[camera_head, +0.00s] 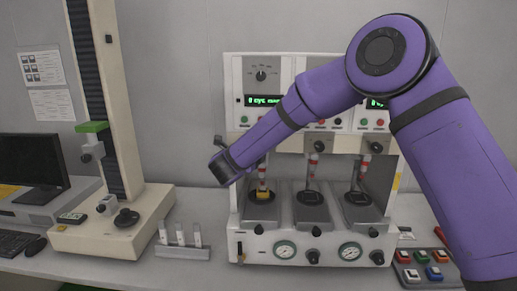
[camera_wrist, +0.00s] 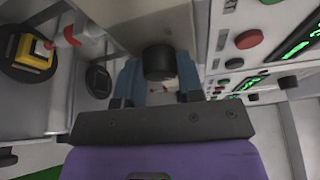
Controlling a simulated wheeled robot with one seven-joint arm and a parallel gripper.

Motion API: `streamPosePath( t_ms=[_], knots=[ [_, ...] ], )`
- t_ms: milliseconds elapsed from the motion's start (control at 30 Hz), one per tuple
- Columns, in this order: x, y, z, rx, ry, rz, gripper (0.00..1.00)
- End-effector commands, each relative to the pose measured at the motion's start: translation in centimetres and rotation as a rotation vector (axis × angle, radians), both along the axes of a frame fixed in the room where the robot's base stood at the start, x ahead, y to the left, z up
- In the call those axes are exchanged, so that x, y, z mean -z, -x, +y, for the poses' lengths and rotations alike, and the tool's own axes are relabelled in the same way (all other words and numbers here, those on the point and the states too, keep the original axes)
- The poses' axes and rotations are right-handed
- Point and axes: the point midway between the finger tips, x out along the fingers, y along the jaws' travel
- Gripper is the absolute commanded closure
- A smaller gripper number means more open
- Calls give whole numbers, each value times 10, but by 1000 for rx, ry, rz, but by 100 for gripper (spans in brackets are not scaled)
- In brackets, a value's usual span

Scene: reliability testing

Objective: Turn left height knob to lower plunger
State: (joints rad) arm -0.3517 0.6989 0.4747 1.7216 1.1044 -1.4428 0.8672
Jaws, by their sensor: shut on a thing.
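The testing machine (camera_head: 236,128) stands on the bench with three stations. The black left height knob (camera_wrist: 158,62) sits between the blue fingers of my gripper (camera_wrist: 159,78) in the wrist view, and the gripper is shut on it. My arm hides this knob in the head view. The left plunger (camera_head: 262,172), red and white, is upright above a yellow block (camera_head: 260,190) on the left station. The red plunger tip (camera_wrist: 72,32) and the yellow block (camera_wrist: 36,54) also show in the wrist view, apart from my gripper.
The middle knob (camera_head: 316,147) and right knob (camera_head: 376,148) are in the same row. A tall cream test stand (camera_head: 105,235) and a vial rack (camera_head: 182,252) stand to the left. A button panel (camera_head: 428,270) lies at the right. Control buttons (camera_wrist: 248,39) are close to my gripper.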

Motion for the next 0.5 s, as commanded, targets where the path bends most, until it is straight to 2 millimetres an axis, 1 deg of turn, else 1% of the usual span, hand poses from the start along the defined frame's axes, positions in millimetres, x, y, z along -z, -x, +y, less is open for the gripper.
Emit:
streamPosePath(
  t_ms=[200, 500],
  knots=[
    [-2, 0, -1, 1, -177, -6, 89],
    [-2, 0, -1, 0, -344, -12, 89]
  ],
)
